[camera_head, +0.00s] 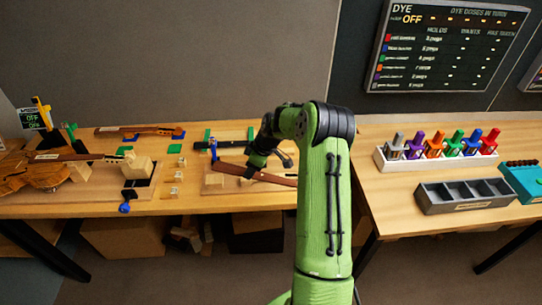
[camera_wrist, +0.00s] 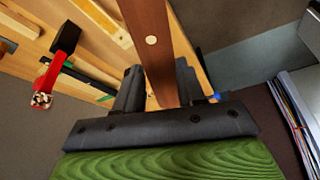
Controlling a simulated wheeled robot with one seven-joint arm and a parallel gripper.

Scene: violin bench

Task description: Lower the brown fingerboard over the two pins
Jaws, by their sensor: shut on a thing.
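The brown fingerboard (camera_head: 280,180) is a long, narrow strip held over the pale work board (camera_head: 214,180) in the middle of the bench. It also shows in the wrist view (camera_wrist: 150,25), running up and away between the fingers, with a pale round dot on its face. My gripper (camera_head: 256,166) is shut on the fingerboard; its dark fingers (camera_wrist: 158,85) lie on either side of it in the wrist view. In the head view the fingerboard looks slightly tilted, and its gap to the board cannot be judged. I cannot make out the two pins.
A violin body (camera_head: 30,173) with a neck lies at the left. A black bar (camera_head: 235,143) lies behind the fingerboard. A white rack of coloured bottles (camera_head: 437,157) and a grey divided tray (camera_head: 470,195) stand on the right table. Small wooden blocks (camera_head: 177,177) lie left of the work board.

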